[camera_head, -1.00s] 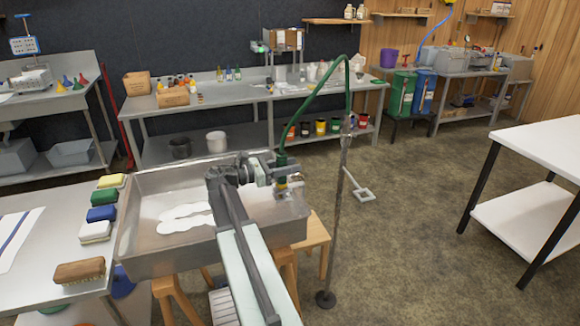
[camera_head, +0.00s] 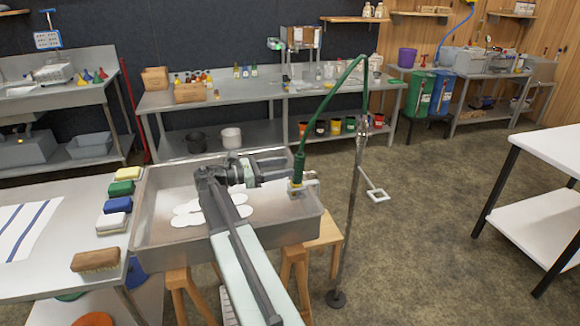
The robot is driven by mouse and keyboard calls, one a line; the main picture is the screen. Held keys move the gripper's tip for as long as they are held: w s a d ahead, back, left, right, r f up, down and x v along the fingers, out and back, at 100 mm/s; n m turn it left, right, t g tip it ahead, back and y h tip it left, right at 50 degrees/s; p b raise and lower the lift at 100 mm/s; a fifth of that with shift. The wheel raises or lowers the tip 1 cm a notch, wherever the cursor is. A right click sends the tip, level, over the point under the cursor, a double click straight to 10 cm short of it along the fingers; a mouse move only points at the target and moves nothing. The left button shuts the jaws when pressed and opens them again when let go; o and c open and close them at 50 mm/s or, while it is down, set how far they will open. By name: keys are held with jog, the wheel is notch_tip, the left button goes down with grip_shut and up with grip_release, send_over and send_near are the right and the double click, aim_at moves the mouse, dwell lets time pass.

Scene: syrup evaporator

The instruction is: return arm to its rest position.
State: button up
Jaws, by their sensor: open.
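My arm reaches from the bottom of the view over a shallow steel pan (camera_head: 150,215). My gripper (camera_head: 305,187) is at the pan's right side, with its pale jaws open. The lower end of a green hose (camera_head: 299,165), with a brass-coloured nozzle, hangs at the jaws. I cannot tell whether the nozzle is between the jaws or just beside them. The hose arches up and over to a thin metal stand (camera_head: 352,220) on the floor. White foam-like patches (camera_head: 188,219) lie in the pan, partly hidden by my arm.
A steel table (camera_head: 50,275) at the left holds several sponges (camera_head: 117,205), a brush (camera_head: 96,260) and a striped towel (camera_head: 25,228). Wooden stools (camera_head: 325,235) stand under and beside the pan. A white table (camera_head: 545,150) is at the right. Open floor (camera_head: 430,220) lies between.

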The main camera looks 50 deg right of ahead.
jog(key=w+a+r+n+t+p, duration=0.2)
jog(key=w+a+r+p, duration=0.25)
jog(key=a, duration=0.25)
jog(key=a+f+m+t+y+p, duration=0.2)
jog(key=a+f+m+y, duration=0.2)
jog(key=a, duration=0.9)
jog(key=a+f+m+t+y+p, duration=0.2)
jog(key=a+f+m+y, duration=0.3)
jog(key=a, duration=0.8)
jog(key=a+f+m+t+y+p, duration=0.3)
jog(key=a+f+y, duration=0.3)
jog(key=a, duration=0.7)
jog(key=shift+s+f+m+t, duration=0.3)
jog(key=shift+s+f+m, duration=0.05)
jog(key=shift+f+m, duration=0.45)
